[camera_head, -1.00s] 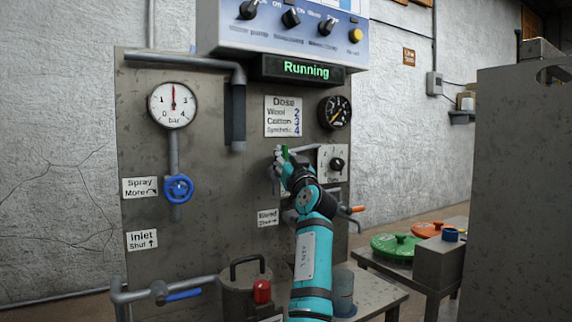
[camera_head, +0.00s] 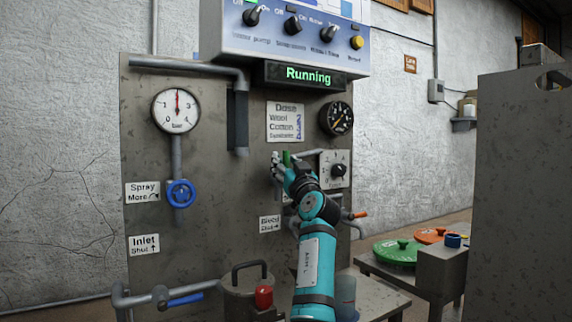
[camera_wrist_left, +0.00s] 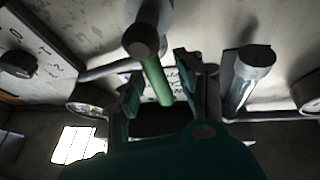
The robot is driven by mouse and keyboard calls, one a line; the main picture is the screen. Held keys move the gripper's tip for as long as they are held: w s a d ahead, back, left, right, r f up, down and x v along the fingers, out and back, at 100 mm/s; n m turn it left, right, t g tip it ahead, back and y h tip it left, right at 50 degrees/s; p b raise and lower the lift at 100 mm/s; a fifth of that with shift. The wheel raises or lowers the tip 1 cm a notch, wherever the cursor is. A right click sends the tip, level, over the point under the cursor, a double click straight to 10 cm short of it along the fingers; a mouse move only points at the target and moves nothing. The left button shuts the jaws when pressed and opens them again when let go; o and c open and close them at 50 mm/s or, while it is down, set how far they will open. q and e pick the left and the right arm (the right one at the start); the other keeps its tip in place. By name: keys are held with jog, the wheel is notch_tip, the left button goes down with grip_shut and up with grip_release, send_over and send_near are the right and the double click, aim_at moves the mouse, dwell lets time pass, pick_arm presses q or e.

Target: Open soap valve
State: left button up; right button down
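The soap valve shows as a green lever handle (camera_head: 286,157) on the grey panel, below the dose sign. In the left wrist view the green lever (camera_wrist_left: 156,80) runs from a dark round pivot down between my fingers. My left gripper (camera_head: 279,166) is at the lever, with its fingers on either side of it. In the wrist view the left gripper (camera_wrist_left: 160,88) is open, with gaps between fingers and lever; contact is not visible. The wrist and arm hide part of the panel below. My right gripper is not in view.
A dial box (camera_head: 334,170) sits close right of the lever, and pipes run nearby. An orange-handled valve (camera_head: 358,215) is lower right. A tank with a black handle (camera_head: 250,272) stands below.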

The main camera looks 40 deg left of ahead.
pick_arm(q)
jog(key=shift+r, duration=0.1)
jog(key=v, duration=1.2)
